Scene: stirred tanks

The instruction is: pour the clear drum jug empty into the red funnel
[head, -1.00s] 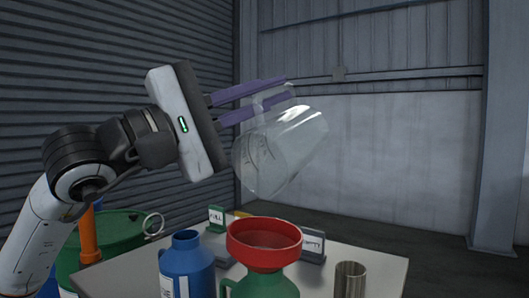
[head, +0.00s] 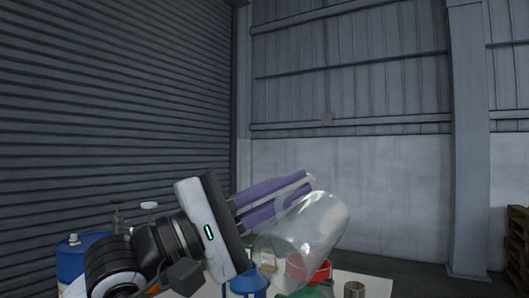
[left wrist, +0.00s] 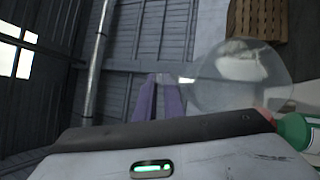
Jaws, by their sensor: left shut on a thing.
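The clear drum jug (head: 322,226) is tilted in the air in the head view. My left gripper (head: 304,186) is shut on its handle with purple fingers. The jug also shows in the left wrist view (left wrist: 235,75), beside the fingers (left wrist: 168,80). I cannot make out any liquid in it or flowing from it. The red funnel (head: 323,271) is low in the head view, partly hidden behind the jug. The jug overlaps it in the picture; I cannot tell how far apart they are. A green container (head: 300,294) shows below the funnel. My right gripper is out of view.
A blue bottle (head: 247,284) stands left of the funnel and a metal cup (head: 354,290) right of it, on a pale table (head: 376,283). A blue drum (head: 78,262) is at far left. Wooden pallets (head: 517,240) stand at far right. The air above the jug is clear.

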